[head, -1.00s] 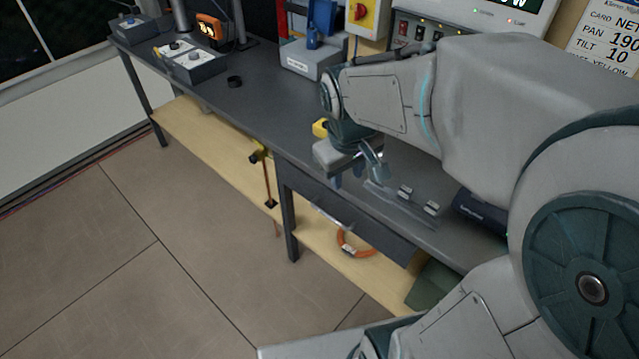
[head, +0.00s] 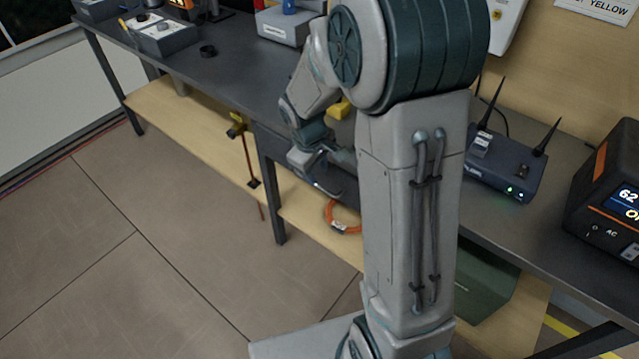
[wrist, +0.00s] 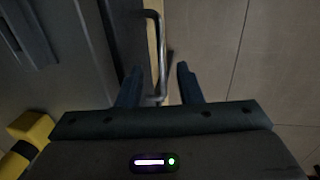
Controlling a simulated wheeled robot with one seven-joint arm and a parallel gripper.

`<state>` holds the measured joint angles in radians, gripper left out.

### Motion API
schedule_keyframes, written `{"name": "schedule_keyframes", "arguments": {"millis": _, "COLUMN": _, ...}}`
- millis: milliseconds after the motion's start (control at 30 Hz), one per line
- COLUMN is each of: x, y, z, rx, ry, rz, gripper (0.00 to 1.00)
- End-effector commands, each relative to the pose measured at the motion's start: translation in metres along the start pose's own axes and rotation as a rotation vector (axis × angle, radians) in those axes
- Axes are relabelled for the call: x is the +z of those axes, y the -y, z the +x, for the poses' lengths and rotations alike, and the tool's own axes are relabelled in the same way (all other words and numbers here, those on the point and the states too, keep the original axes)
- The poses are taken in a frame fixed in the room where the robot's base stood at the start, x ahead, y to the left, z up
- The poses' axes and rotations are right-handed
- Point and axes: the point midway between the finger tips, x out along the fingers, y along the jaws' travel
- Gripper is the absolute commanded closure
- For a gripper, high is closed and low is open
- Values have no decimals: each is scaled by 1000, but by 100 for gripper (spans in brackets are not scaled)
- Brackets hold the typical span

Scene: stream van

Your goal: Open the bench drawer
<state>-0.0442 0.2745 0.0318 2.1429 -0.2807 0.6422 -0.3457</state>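The bench drawer (head: 273,148) is a dark front under the bench top, partly hidden behind my arm in the head view. It looks shut. Its metal bar handle (wrist: 161,50) shows in the wrist view, standing out from the dark front. My gripper (wrist: 158,78) is open, with one finger on each side of the handle's near end. I cannot tell whether either finger touches the bar. In the head view my gripper (head: 322,172) is at the drawer front, with its fingertips mostly hidden.
The dark bench top (head: 235,85) runs above. A yellow item (head: 340,108) lies on it near my arm. An orange cable coil (head: 340,218) lies on the wooden lower shelf (head: 195,135). A router (head: 505,160) stands to the right. The floor in front is clear.

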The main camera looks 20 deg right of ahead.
Motion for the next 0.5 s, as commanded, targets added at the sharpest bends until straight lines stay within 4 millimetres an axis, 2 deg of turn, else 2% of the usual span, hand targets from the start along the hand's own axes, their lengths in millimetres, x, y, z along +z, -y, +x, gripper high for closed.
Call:
{"name": "schedule_keyframes", "arguments": {"millis": 33, "x": 1, "y": 1, "z": 14, "rx": -3, "ry": 4, "rz": 0, "gripper": 67}}
{"name": "schedule_keyframes", "arguments": {"millis": 200, "x": 1, "y": 1, "z": 41, "rx": -2, "ry": 3, "rz": 0, "gripper": 67}}
{"name": "schedule_keyframes", "arguments": {"millis": 333, "x": 0, "y": 0, "z": 52, "rx": -1, "ry": 1, "rz": 0, "gripper": 67}}
{"name": "schedule_keyframes", "arguments": {"millis": 500, "x": 0, "y": 0, "z": 57, "rx": -1, "ry": 1, "rz": 1, "gripper": 67}}
